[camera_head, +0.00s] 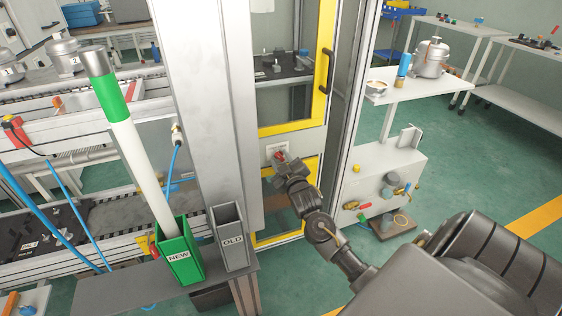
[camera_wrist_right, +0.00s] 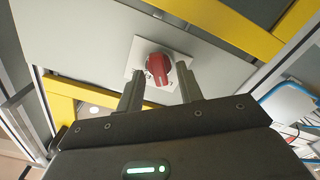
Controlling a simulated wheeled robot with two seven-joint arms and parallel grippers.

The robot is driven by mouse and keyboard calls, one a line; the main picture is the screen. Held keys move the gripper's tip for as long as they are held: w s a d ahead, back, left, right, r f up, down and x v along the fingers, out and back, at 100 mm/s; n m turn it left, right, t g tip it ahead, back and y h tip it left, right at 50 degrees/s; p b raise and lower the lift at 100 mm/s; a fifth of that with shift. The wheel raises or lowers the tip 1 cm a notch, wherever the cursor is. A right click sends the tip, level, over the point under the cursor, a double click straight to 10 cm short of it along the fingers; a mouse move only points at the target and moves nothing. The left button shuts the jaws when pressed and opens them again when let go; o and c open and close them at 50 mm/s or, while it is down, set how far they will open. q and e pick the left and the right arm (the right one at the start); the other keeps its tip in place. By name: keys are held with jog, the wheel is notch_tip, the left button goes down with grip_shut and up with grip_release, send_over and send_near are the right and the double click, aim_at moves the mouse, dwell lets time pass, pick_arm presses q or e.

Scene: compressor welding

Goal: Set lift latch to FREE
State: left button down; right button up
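The lift latch looks to be the red rotary knob (camera_wrist_right: 158,68) on a white square plate (camera_wrist_right: 140,48), fixed to a light panel between yellow frame bars. In the head view the red knob (camera_head: 280,156) shows just beyond my right gripper (camera_head: 286,164). In the wrist view my right gripper (camera_wrist_right: 160,88) has its two fingers apart, with the knob ahead between their tips. I cannot tell whether the fingers touch it. The markings on the plate are too small to read. My left gripper is not in view.
A yellow-framed door with a dark handle (camera_head: 326,70) stands above the knob. A green bin marked NEW (camera_head: 180,258) and a grey bin marked OLD (camera_head: 230,240) stand to the left. A white valve box (camera_head: 378,172) stands to the right.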

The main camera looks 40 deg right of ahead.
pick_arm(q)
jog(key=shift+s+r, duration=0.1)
pick_arm(e)
jog(key=shift+w, duration=0.2)
jog(key=c, duration=0.7)
pick_arm(q)
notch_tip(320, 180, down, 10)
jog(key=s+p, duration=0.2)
jog(key=p, duration=0.3)
pick_arm(e)
jog(key=m, duration=0.6)
jog(key=shift+d+r, duration=0.15)
jog(key=shift+r, duration=0.05)
jog(key=m+p, duration=0.2)
jog(key=m, duration=0.1)
jog(key=shift+m, duration=0.4)
jog(key=m+p, duration=0.2)
jog(key=m, duration=0.1)
jog(key=shift+f, duration=0.1)
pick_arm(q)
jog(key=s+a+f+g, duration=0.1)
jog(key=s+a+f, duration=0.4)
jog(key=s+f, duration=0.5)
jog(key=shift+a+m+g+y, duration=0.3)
pick_arm(e)
jog(key=shift+d+m, duration=0.1)
jog(key=shift+m, duration=0.6)
